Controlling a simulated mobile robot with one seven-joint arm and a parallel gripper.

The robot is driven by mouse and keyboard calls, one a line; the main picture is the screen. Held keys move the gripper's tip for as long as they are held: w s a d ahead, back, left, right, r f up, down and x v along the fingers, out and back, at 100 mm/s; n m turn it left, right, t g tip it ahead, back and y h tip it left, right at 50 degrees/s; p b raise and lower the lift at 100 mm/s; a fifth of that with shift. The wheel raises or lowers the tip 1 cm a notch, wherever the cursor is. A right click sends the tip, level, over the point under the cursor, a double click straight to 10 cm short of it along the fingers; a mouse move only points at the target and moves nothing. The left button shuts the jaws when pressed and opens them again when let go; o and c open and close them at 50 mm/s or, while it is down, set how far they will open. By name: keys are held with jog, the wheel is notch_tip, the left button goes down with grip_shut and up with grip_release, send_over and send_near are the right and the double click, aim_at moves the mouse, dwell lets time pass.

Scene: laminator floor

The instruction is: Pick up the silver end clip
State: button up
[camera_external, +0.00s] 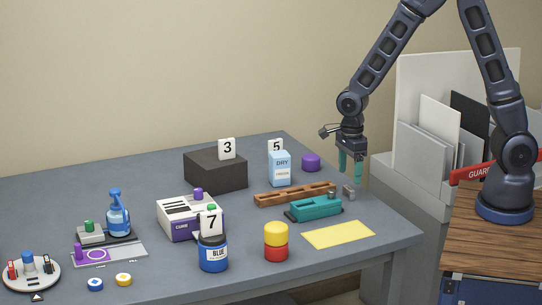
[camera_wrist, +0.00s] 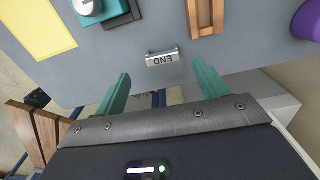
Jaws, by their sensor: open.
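The silver end clip (camera_external: 348,192) is a small metal piece near the right edge of the grey table, just right of the teal device (camera_external: 313,209). In the wrist view the clip (camera_wrist: 163,58) lies on the table with the word END on it, upside down in the picture. My gripper (camera_external: 350,180) points down above the clip. In the wrist view its two teal fingers (camera_wrist: 160,75) are apart, one to each side of the clip in the picture, with nothing between them. The clip looks a little beyond the fingertips.
A wooden slotted strip (camera_external: 294,194) lies close behind the clip, and a yellow sheet (camera_external: 338,235) lies in front. A purple cylinder (camera_external: 311,162) and a DRY box (camera_external: 279,168) stand farther back. The table's right edge (camera_external: 385,204) is close to the clip.

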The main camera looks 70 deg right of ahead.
aim_at(349, 188)
jog(key=shift+w+d+f, duration=0.1)
jog(key=shift+f, duration=1.4)
jog(key=shift+d+f, duration=0.1)
jog(key=shift+f, duration=1.35)
jog(key=c, duration=1)
jog(key=shift+r, duration=0.1)
jog(key=shift+c, duration=0.2)
